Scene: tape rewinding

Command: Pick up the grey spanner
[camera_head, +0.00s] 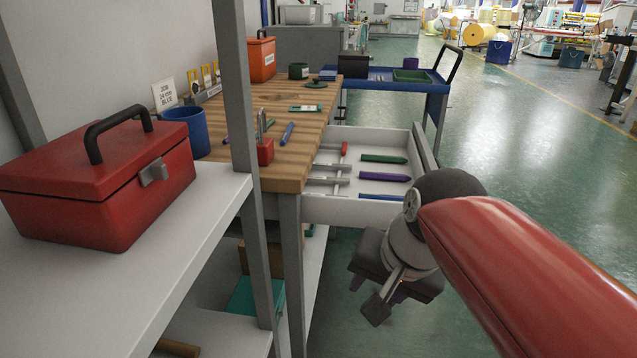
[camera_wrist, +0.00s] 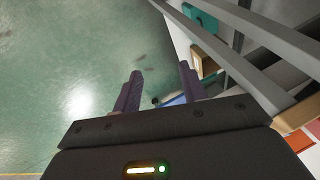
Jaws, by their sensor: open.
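An open white drawer (camera_head: 372,134) under the wooden bench holds several long tools. Slim grey tools (camera_head: 327,181) lie in its left part; one of them may be the grey spanner, but they are too small to tell for sure. Green, purple and blue pieces lie in its right part. My gripper (camera_head: 368,297) is in front of the drawer and to its right, apart from it, over the floor. In the wrist view its two purple fingers (camera_wrist: 159,90) stand apart with nothing held between them. The drawer's inside does not show clearly in the wrist view.
A red toolbox (camera_head: 98,178) stands on a shelf at the left, beside a grey upright post (camera_head: 238,90). The wooden bench top (camera_head: 290,155) carries a blue mug (camera_head: 187,131) and a red padlock-like block (camera_head: 265,152). A blue cart (camera_head: 400,85) stands behind.

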